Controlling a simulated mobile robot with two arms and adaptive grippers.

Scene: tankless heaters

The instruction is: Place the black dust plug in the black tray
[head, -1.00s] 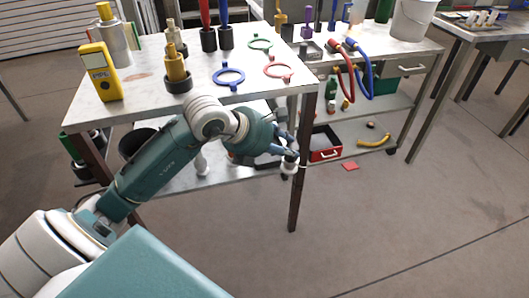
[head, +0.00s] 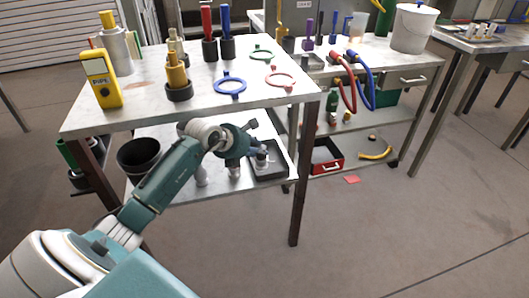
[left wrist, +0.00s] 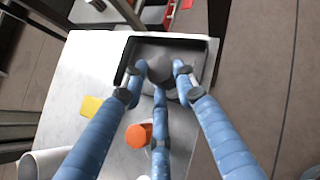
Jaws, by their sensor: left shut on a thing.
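The black tray (head: 270,176) sits on the lower shelf of the near table, toward its right end. It also shows in the left wrist view (left wrist: 205,52), with its floor partly covered by my fingers. My left gripper (head: 262,157) is over the tray. In the left wrist view its three blue fingers (left wrist: 158,80) are shut around a dark grey, rounded piece, which looks like the dust plug (left wrist: 160,67). I cannot tell whether the plug touches the tray floor. My right gripper is not in view.
A black bucket (head: 139,158) stands on the shelf to the left. An orange capped item (left wrist: 138,135) and a yellow piece (left wrist: 91,107) are near the tray. The table top (head: 135,118) is above the shelf, and a table leg (head: 300,200) stands at the right.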

